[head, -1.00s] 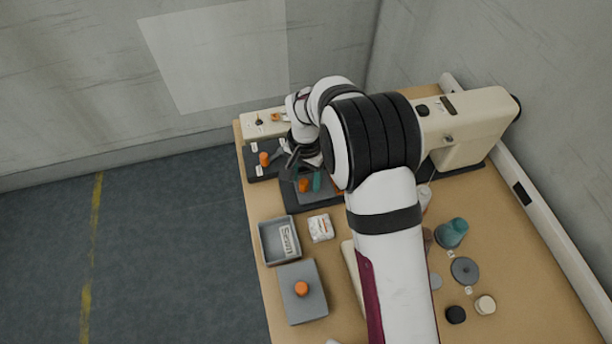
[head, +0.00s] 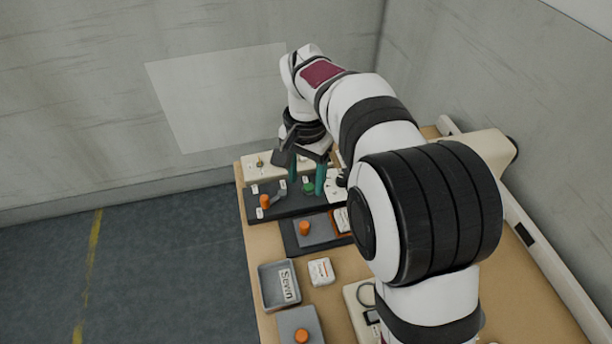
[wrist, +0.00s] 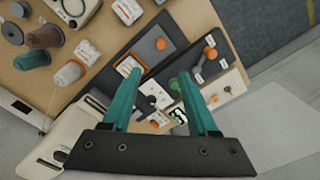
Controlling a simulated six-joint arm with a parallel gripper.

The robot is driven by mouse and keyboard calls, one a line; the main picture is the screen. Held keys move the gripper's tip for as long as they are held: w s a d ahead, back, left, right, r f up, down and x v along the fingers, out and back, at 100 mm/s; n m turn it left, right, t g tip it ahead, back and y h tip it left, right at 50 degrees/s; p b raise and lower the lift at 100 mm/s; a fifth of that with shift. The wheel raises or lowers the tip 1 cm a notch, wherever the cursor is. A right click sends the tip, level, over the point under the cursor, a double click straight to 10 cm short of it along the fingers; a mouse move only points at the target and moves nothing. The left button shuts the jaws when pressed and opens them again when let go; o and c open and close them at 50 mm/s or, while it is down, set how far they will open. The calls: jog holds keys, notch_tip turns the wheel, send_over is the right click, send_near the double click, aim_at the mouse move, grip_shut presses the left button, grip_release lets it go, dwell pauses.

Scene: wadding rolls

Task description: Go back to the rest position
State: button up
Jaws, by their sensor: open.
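My gripper (head: 306,178) has two teal fingers, and they are apart with nothing between them. It hangs above the dark panel (head: 285,207) at the far left part of the table. In the wrist view my gripper (wrist: 160,90) also shows its fingers spread, with the panel and its controls visible below and between them. My arm hides much of the right side of the table in the head view.
The wooden table (head: 258,239) carries a grey tray (head: 268,299), a white packet (head: 321,271), a grey box with an orange knob (head: 301,337) and a dark base with another orange knob (head: 304,227). Teal and brown rolls (wrist: 44,37) stand at upper left in the wrist view. Walls close the back.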

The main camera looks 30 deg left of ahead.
dwell(0.3)
jog(key=s+d+r+m, duration=0.1)
jog(key=d+r, duration=0.1)
jog(key=d, duration=0.4)
jog(key=s+d+r+m, duration=0.1)
jog(key=d+r, duration=0.2)
jog(key=d, duration=0.4)
jog(key=s+d+f+m+y, duration=0.1)
jog(key=s+d, duration=0.6)
jog(key=s, duration=0.2)
jog(key=s+d+f+m, duration=0.1)
jog(key=s+d+m, duration=0.1)
jog(key=s+d, duration=0.6)
jog(key=shift+s+d+f+m+y, duration=0.3)
jog(key=shift+s+y, duration=0.1)
jog(key=shift+s, duration=0.3)
